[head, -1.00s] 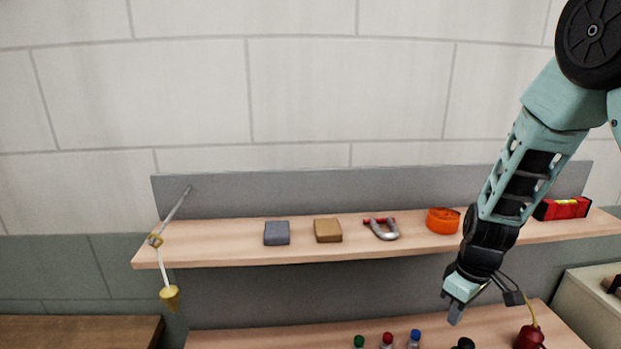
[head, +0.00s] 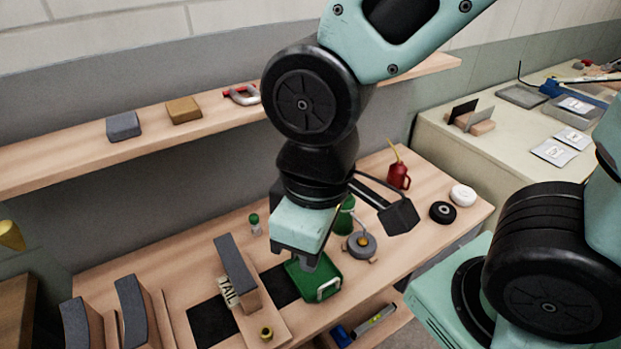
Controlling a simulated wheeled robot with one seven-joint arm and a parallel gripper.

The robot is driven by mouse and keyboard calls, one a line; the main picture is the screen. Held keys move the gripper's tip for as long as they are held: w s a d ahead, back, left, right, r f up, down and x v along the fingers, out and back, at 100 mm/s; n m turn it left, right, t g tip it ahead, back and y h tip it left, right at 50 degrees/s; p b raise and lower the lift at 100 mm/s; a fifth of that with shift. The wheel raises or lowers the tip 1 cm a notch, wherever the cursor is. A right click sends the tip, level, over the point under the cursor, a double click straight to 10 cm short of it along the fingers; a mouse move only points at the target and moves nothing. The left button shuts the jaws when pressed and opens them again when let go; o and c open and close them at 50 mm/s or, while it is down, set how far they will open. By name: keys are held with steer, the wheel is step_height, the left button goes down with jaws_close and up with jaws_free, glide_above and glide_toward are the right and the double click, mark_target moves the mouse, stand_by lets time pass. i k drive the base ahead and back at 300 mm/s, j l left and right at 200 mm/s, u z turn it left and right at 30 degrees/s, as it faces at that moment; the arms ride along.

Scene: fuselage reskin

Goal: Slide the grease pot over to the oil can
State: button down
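The oil can (head: 398,176), red with a thin yellow spout, stands at the back right of the bench. A green, squarish container (head: 326,283) with a pale handle on its front side sits near the bench's front edge; it may be the grease pot, but I cannot be sure. My gripper (head: 308,262) points down at this green container, at or just above its top. Its fingers are small and partly hidden, so I cannot tell if they are open or touching. The oil can is to the right of and behind the container.
A grey round piece with a brass knob (head: 361,245) lies right of the container, with a green object (head: 345,216) behind it. A black ring (head: 442,212) and white roll (head: 463,195) are near the oil can. Grey-topped wooden blocks (head: 237,270) stand left. A shelf (head: 60,160) runs above.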

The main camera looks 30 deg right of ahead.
mark_target(343, 224)
steer(key=l+u, duration=0.35)
steer(key=k+l+u, duration=0.1)
steer(key=u, duration=0.3)
steer(key=k+l+u, duration=0.1)
steer(key=u, duration=0.25)
steer(key=l, duration=0.1)
